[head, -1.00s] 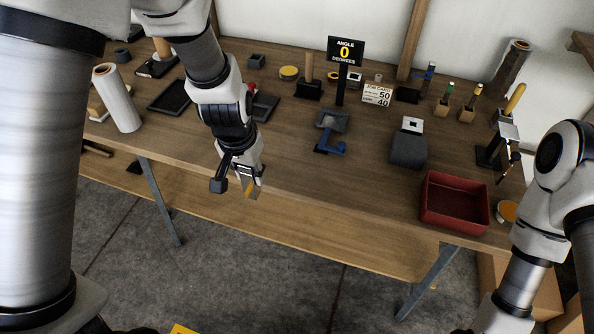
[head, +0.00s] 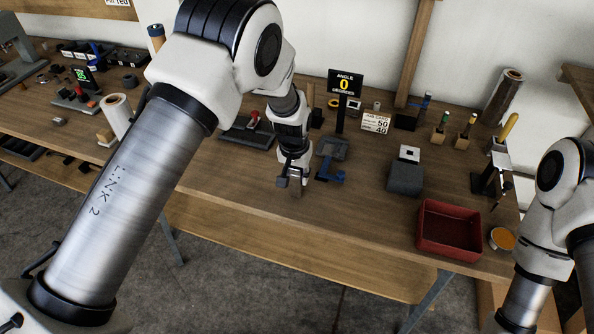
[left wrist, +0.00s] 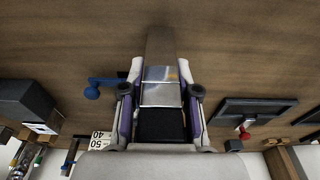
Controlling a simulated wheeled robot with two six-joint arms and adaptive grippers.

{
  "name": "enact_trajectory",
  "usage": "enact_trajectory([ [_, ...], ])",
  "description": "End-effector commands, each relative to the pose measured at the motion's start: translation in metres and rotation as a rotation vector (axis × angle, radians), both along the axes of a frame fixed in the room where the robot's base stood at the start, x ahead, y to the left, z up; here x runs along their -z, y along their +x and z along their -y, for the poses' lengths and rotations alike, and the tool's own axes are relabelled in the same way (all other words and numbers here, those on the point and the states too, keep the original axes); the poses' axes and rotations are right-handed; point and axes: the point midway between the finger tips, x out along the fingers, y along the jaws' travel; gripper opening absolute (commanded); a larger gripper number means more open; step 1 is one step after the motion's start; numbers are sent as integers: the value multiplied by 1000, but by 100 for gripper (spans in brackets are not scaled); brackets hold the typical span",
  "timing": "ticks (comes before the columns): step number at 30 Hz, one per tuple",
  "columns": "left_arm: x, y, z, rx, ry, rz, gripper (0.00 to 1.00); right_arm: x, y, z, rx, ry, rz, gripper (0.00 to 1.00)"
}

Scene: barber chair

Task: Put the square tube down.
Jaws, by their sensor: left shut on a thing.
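My left gripper (head: 295,184) is over the wooden bench near its front edge, left of the blue-handled device. In the left wrist view, my left gripper (left wrist: 161,98) is shut on the square tube (left wrist: 160,74), a shiny grey metal piece between its two fingers. In the head view only a small end of the tube (head: 297,192) shows below the fingers. I cannot tell whether it touches the bench top. My right arm comes in at the right; its gripper is out of view.
A blue-handled device (head: 328,174) stands close right of my left gripper. A grey block (head: 405,178) and a red bin (head: 450,229) are farther right. A dark tray with a red knob (head: 247,132) is behind to the left. Bench top in front is clear.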

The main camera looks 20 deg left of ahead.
Motion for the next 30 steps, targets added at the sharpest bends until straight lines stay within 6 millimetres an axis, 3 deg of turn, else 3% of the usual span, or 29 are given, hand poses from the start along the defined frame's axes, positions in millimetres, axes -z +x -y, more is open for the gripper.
enact_trajectory([
  [9, 5, 1, 0, 0, 0, 3, 0, 1, 0, 0, 0, 0, 0, 40],
  [10, 5, 0, 0, 0, 0, 2, 34, 1, 0, 0, 0, 0, 0, 40],
  [12, 4, 1, 0, -1, 0, 2, 56, 1, 0, 0, 0, 0, 0, 40],
  [23, -1, 1, 0, 0, 0, 4, 56, -1, 0, 0, 0, 0, 0, 40],
  [26, -14, -1, 0, -1, 0, 6, 56, 4, 0, 0, 0, 0, 0, 40],
  [30, -47, -6, -1, -1, 0, 9, 56, 12, 0, 0, 0, 0, 0, 40],
])
